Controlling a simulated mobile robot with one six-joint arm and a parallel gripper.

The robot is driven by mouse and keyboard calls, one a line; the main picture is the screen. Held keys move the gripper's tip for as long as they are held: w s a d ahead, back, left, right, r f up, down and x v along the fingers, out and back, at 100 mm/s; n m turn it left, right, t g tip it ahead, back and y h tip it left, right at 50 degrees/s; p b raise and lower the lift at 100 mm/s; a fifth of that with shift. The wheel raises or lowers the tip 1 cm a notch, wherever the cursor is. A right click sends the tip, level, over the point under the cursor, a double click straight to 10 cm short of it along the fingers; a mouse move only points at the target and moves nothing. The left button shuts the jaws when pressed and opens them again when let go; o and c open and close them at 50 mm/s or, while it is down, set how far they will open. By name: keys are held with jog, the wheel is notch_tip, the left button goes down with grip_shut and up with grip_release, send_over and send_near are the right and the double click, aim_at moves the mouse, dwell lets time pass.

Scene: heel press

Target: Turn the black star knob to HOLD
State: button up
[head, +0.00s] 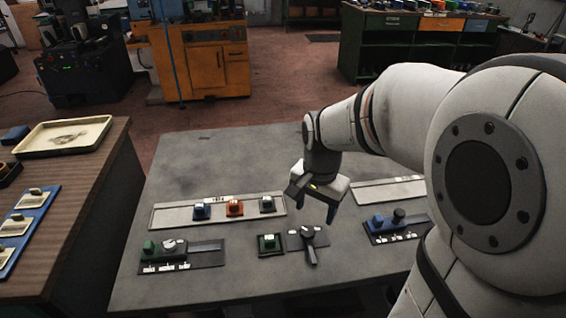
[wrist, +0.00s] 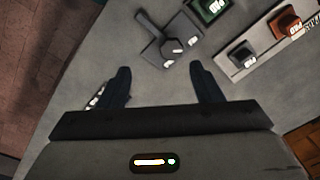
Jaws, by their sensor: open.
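A black round knob (head: 398,215) stands on the right-hand plate beside a blue block (head: 377,222). A dark lever-type knob (head: 308,234) with a grey hub sits on the middle plate, its handle pointing to the front. I cannot tell a star shape on either, and the labels are too small to read. The lever knob also shows in the wrist view (wrist: 172,46), beyond my fingertips. My gripper (head: 316,202) is open and empty above the table, behind the middle plate. In the wrist view its fingers (wrist: 160,70) are apart; the left one partly hides a labelled plate.
A green block (head: 269,243) sits left of the lever knob. A left plate carries a green knob (head: 150,248) and a pale dial. The table's rear left (head: 215,160) is clear.

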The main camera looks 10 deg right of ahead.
aim_at(308, 231)
jog(key=w+f+m, duration=0.3)
jog(key=shift+w+f+g+b, duration=0.25)
jog(key=shift+f+g+b, duration=0.05)
jog(key=shift+f, duration=0.05)
notch_tip(308, 231, down, 8)
jog(key=shift+r+b, duration=0.1)
jog(key=shift+b, duration=0.2)
grip_shut()
